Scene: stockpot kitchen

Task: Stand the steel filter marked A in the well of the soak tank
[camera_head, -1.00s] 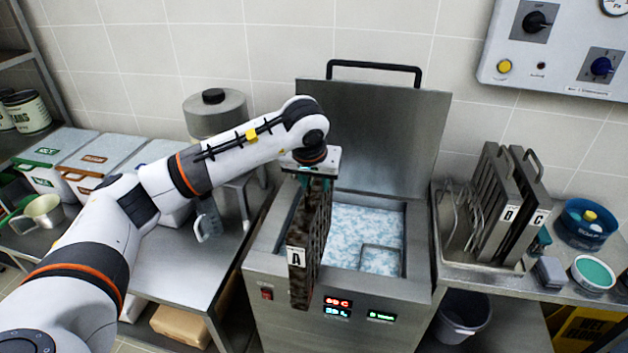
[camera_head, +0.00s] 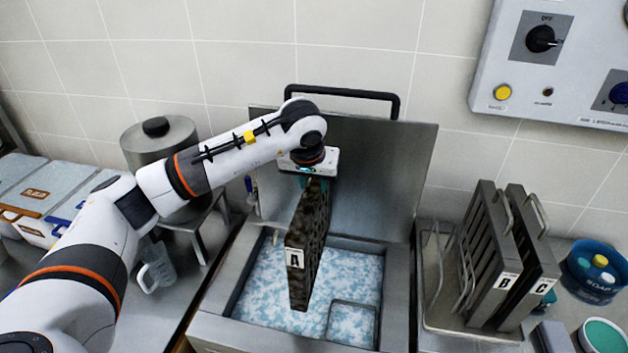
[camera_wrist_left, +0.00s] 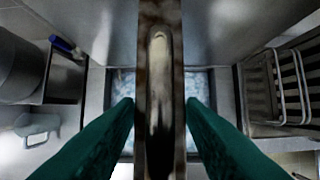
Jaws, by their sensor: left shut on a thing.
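The steel filter marked A (camera_head: 308,240) is a dark, brown-stained slab with a white label on its front edge. It hangs upright from my left gripper (camera_head: 313,178), above the foamy blue-white bath in the soak tank (camera_head: 398,300). Whether its lower edge touches the foam I cannot tell. In the left wrist view the green fingers of my left gripper (camera_wrist_left: 159,108) flank the filter's handle (camera_wrist_left: 160,90). A rectangular metal outline (camera_head: 352,304) shows in the foam at the front right of the bath. My right gripper is not in view.
The tank's lid (camera_head: 385,170) stands open behind the filter. To the right, filters B (camera_head: 485,260) and C (camera_head: 525,250) stand in a rack, near a blue soap tub (camera_head: 590,275). A steel pot (camera_head: 165,140) and a clear jug (camera_head: 157,272) are at left.

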